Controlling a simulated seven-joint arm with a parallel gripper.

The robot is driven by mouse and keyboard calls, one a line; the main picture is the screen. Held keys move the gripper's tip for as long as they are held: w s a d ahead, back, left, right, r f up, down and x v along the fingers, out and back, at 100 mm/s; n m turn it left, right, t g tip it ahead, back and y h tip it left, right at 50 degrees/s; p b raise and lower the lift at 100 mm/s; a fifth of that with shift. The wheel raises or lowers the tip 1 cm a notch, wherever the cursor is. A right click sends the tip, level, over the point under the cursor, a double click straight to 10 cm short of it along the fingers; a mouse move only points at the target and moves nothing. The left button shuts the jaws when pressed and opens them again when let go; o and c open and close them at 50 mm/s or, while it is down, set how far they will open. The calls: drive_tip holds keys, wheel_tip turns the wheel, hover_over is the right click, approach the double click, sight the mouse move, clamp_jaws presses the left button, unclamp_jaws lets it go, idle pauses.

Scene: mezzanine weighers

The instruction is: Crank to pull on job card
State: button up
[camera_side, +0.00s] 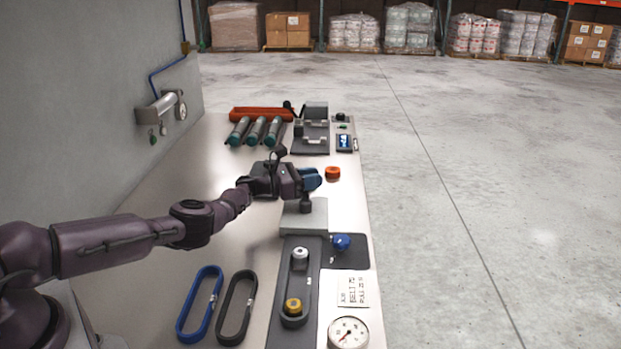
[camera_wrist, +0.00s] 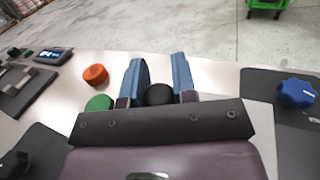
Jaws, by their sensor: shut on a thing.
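My gripper (camera_side: 311,181) is over the grey block (camera_side: 292,217) on the bench. In the wrist view its two blue fingers (camera_wrist: 158,76) stand either side of a black round knob (camera_wrist: 159,95), shut on it. A black post (camera_side: 305,206) shows below the fingers in the side view; whether it joins the knob is hidden. In front, a belt loop runs around a silver pulley (camera_side: 300,255) and a yellow-capped pulley (camera_side: 293,306) on a dark plate. The white job card (camera_side: 351,290) lies right of it, its print too small to read surely. The round gauge (camera_side: 348,333) is nearest; its reading is unclear.
A blue knob (camera_side: 341,242) stands right of the block. Blue (camera_side: 200,305) and black (camera_side: 236,308) belts lie front left. An orange round piece (camera_side: 333,173) is beyond my gripper. Green-ended cylinders (camera_side: 257,131) and a grey fixture (camera_side: 310,138) stand at the back.

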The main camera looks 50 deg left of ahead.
drive_tip(key=shift+d, duration=0.1)
drive_tip(key=o, duration=0.9)
drive_tip(key=shift+s, duration=0.1)
drive_tip(key=v, duration=1.2)
drive_tip(key=shift+s+a+r, duration=0.1)
drive_tip(key=shift+s+a, duration=0.15)
drive_tip(key=shift+s, duration=0.05)
